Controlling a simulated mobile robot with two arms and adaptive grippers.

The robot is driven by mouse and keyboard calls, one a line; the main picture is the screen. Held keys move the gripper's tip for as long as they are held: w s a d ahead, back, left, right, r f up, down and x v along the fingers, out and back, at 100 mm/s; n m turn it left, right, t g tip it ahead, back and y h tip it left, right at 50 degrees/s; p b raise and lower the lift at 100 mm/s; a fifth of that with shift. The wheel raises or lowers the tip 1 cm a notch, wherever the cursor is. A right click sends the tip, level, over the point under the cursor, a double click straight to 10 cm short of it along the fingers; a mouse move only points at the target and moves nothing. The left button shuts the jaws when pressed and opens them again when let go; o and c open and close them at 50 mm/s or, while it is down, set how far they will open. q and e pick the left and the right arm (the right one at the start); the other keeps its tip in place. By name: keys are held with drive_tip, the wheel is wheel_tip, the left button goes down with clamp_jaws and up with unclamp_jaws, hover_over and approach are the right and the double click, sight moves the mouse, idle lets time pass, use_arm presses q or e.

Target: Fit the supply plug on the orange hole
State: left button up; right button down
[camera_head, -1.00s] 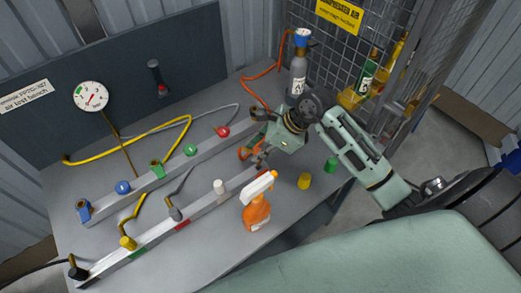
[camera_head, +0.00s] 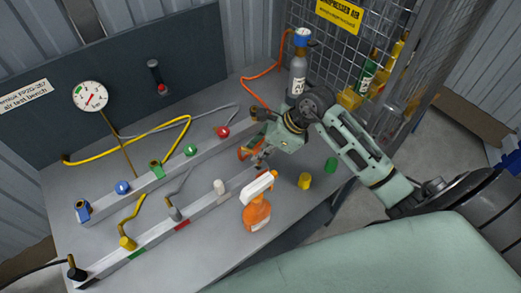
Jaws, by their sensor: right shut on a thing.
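My right gripper (camera_head: 258,156) is shut low over the right part of the bench, by the far ends of the two rails. An orange part (camera_head: 245,153) shows at its fingers. I take it for the supply plug, but the fingers and wrist cover most of it. A brownish fitting (camera_head: 257,114) sits at the right end of the back rail, just behind the gripper. I cannot tell whether it is the orange hole. The blue socket (camera_head: 83,211) and the green socket (camera_head: 157,169) stand apart on the same rail. My left gripper is not in view.
An orange spray bottle (camera_head: 257,213) stands close in front of the gripper. A grey cylinder (camera_head: 298,72) with an orange hose (camera_head: 262,76) stands behind, beside a mesh cage. The front rail (camera_head: 155,240) holds several plugs.

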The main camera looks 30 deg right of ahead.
drive_tip(key=shift+f, duration=0.15)
drive_tip(key=shift+f+b, duration=1)
drive_tip(key=shift+b, duration=0.1)
drive_tip(key=shift+f+b, duration=0.8)
drive_tip(key=shift+b, duration=0.1)
idle(0.8)
drive_tip(key=c, duration=1.5)
unclamp_jaws()
drive_tip(key=v, duration=1.2)
